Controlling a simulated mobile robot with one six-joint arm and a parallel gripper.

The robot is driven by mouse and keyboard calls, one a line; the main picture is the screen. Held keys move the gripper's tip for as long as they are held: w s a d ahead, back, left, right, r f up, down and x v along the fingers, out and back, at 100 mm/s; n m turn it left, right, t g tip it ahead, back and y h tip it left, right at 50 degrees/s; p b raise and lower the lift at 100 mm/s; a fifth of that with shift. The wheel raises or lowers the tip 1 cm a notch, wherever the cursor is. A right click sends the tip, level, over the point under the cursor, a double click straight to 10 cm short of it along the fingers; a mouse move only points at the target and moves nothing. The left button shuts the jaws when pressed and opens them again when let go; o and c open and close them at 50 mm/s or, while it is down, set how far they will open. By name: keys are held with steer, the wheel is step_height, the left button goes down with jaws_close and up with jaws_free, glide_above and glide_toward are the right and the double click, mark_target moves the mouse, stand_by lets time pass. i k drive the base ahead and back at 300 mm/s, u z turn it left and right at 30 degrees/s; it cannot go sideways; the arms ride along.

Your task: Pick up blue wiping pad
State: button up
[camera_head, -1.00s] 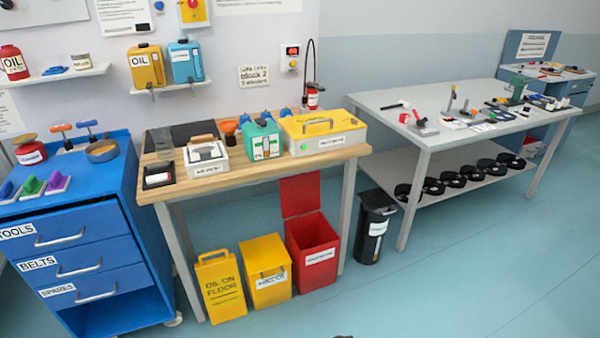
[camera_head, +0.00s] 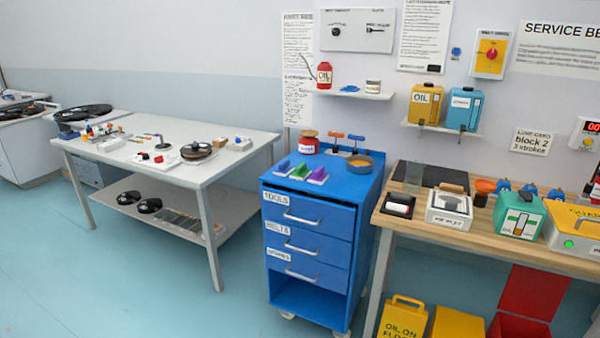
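A small flat blue thing (camera_head: 349,89) lies on the wall shelf (camera_head: 372,96), between a red bottle (camera_head: 324,75) and a small tin (camera_head: 373,86). It looks like a pad or cloth, but is too small to be sure. On top of the blue drawer cabinet (camera_head: 308,218), a row of small coloured blocks on pale bases, green and purple among them (camera_head: 317,175), stands at the front left. I cannot tell whether one of these is the wiping pad. My gripper is not in view, and nothing is seen being held.
A grey table (camera_head: 190,172) with parts and a lower shelf stands left of the cabinet. A wooden bench (camera_head: 398,222) with a white box (camera_head: 448,207) and a green box (camera_head: 520,215) stands right. Yellow and red bins are under it. The floor (camera_head: 130,290) in front is clear.

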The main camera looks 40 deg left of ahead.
mark_target(284, 169)
steer(key=u, duration=4.6)
steer(key=i, duration=0.1)
steer(key=z, duration=2.9)
steer(key=k, duration=0.95)
steer(key=z, duration=0.15)
steer(key=i, duration=0.65)
steer(key=u, duration=0.05)
